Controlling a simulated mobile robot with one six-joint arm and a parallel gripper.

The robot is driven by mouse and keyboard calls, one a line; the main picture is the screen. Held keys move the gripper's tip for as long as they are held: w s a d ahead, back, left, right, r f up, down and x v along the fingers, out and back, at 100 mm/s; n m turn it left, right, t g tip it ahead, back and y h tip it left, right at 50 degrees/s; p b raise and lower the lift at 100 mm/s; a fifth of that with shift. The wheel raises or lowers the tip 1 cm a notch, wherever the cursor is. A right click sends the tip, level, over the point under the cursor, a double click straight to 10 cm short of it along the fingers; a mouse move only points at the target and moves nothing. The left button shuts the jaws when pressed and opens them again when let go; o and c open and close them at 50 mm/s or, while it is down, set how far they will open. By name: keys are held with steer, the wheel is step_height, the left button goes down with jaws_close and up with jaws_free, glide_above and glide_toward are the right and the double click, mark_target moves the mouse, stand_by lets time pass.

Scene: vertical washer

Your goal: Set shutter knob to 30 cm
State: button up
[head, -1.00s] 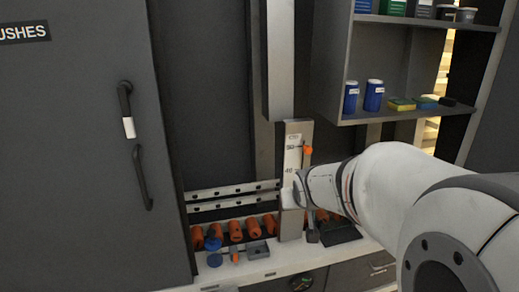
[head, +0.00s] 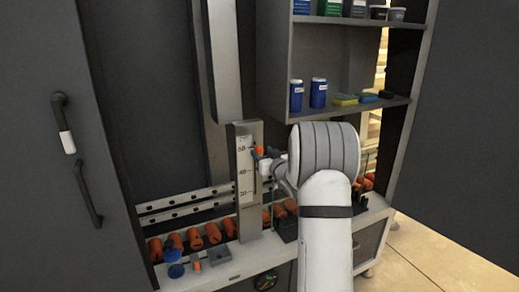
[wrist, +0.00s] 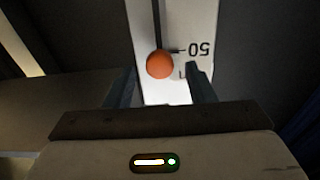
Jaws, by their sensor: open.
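The shutter knob is a small orange ball (head: 259,151) on the right side of an upright pale scale plate (head: 243,180). The scale carries marks 50, 40 and 30 from top to bottom in the head view. The knob is level with about the 50 mark. In the wrist view the scale is upside down, and the knob (wrist: 160,65) sits beside the 50 line at the end of a dark slot. My gripper (wrist: 161,82) is open, with one finger on each side of the knob; contact cannot be told. In the head view my gripper (head: 266,158) is partly hidden by my arm.
A shelf (head: 350,112) with blue jars (head: 318,92) and sponges is at upper right. A dark cabinet door with handles (head: 65,125) stands at left.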

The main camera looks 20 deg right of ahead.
mark_target(260, 151)
steer(key=shift+w+a, duration=0.1)
steer(key=shift+w, duration=1.65)
jaws_close()
